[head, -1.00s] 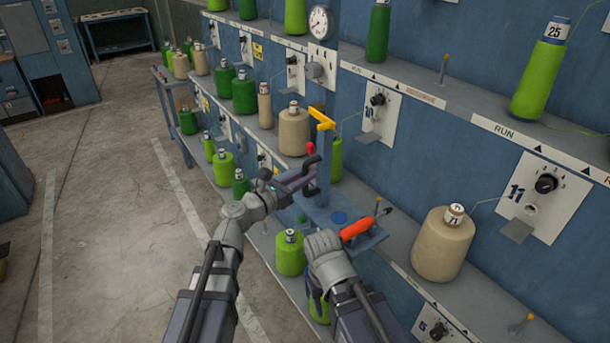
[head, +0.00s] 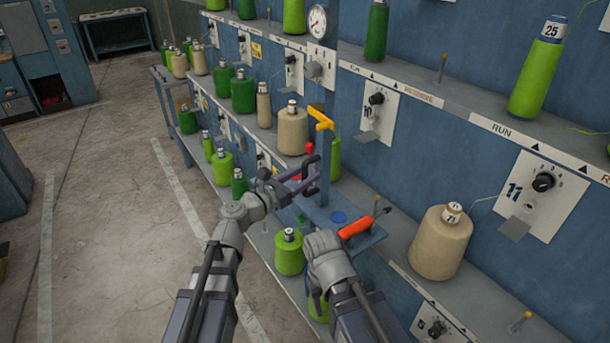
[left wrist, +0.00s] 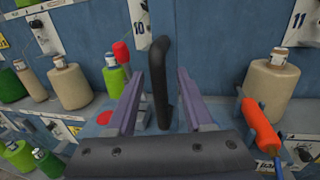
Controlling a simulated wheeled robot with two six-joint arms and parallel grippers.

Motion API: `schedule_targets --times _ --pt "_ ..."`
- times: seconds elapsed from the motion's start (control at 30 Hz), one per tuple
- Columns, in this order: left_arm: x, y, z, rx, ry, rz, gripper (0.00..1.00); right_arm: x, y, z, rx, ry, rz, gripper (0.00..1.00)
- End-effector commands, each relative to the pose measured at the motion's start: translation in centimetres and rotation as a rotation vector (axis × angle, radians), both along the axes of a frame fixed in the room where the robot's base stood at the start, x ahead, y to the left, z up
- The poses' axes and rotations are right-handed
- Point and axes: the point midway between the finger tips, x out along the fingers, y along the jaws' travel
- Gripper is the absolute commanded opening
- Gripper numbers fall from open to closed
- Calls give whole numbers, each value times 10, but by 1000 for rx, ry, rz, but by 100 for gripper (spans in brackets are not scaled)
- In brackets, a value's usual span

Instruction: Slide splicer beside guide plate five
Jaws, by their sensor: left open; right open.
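The splicer appears to be the blue carriage (head: 323,170) with a yellow top arm, a red knob and a small blue tray (head: 318,217). Its black upright handle (left wrist: 160,85) stands between the purple jaws of my left gripper (head: 308,178). Those jaws are open around the handle; contact is unclear. My right gripper (head: 325,245) is at the tray's front edge, open, its fingertips hidden behind its own body. A plate that seems numbered five (head: 432,326) is low at the right, partly cut off by the picture edge.
An orange-handled tool (head: 356,227) lies at the tray's right side. A beige cone (head: 441,243) stands on the shelf right of the carriage, below plate 11 (head: 540,190). Beige (head: 293,130) and green cones stand to its left. The floor at left is clear.

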Motion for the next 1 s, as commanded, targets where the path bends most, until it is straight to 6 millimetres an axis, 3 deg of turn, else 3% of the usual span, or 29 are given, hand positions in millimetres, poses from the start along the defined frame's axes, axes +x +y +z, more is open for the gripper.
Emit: schedule_targets --times 0.5,1.0 --pt "-51 49 0 0 0 1 52 0 0 0 0 0 0 50" --pt "-55 54 0 0 0 -1 52 0 0 0 0 0 0 50"
